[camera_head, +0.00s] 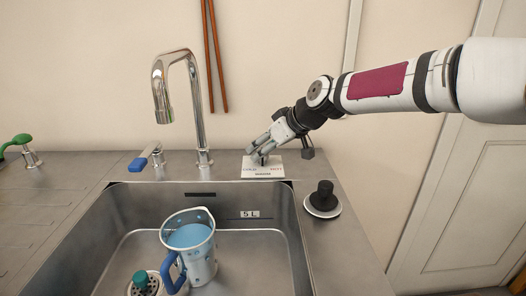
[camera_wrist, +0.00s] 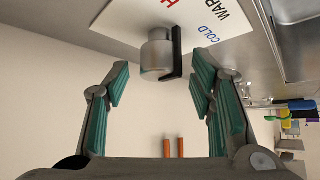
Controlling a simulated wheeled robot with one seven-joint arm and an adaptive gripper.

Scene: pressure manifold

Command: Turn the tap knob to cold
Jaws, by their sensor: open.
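The tap knob (camera_wrist: 157,54) is a grey cylinder with a black bar on its right side in the wrist view. It stands on a white plate (camera_wrist: 208,22) lettered COLD, WARM and a partly cut-off word starting with H. The bar is on the side towards COLD; its exact setting is hard to tell. My gripper (camera_wrist: 160,75) is open, its teal-padded fingers on either side of the knob in the picture, with gaps and no contact seen. In the head view my gripper (camera_head: 262,148) is above the plate (camera_head: 263,171) and mostly hides the knob.
A chrome faucet (camera_head: 198,110) and a blue-handled lever (camera_head: 147,157) stand left of the plate. A jug of blue liquid (camera_head: 200,262) with a blue handle is in the sink (camera_head: 120,225). A black plug-like piece (camera_head: 323,198) sits on the right counter. The wall is close behind.

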